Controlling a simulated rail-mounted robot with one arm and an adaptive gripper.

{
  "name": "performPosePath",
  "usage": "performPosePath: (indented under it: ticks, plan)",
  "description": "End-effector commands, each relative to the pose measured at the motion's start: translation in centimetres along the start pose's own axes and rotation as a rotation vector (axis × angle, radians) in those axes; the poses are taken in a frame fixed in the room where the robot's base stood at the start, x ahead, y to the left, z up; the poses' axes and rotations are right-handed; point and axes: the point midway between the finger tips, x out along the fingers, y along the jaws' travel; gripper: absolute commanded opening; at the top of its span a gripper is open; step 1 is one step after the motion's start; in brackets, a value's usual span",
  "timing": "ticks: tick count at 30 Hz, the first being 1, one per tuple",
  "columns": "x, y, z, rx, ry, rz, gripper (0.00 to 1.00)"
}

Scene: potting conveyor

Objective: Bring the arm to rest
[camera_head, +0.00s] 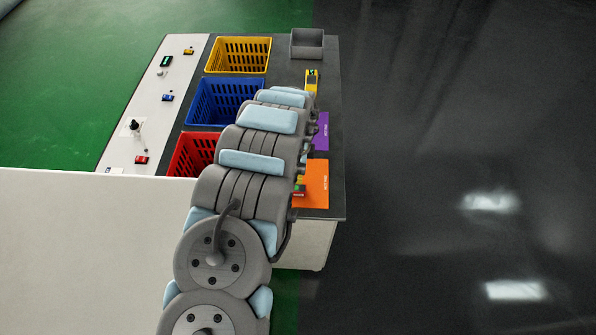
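My grey arm with light blue pads (240,190) reaches from the bottom of the head view up and away over the dark worktable (332,85). Its far end is over the table, near the blue crate and the purple sheet. My gripper is hidden behind the arm's own links, so its fingers do not show.
Yellow (240,42), blue (205,90) and red (185,140) crates stand in a row on the table's left. A grey bin (307,50) stands at the back. Purple (322,130) and orange (317,180) sheets lie on the right. A white panel (140,110) carries small devices.

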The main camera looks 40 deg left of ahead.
Motion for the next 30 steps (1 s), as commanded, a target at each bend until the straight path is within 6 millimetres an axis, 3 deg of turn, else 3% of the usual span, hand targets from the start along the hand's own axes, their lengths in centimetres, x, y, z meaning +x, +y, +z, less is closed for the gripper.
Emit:
performPosePath:
  ticks: [14, 30]
  plan:
    - [0.3, -0.1, 0.0, 0.000, 0.001, -0.001, 0.54]
    - [4.1, 0.1, 0.0, -0.001, 0.002, 0.003, 0.54]
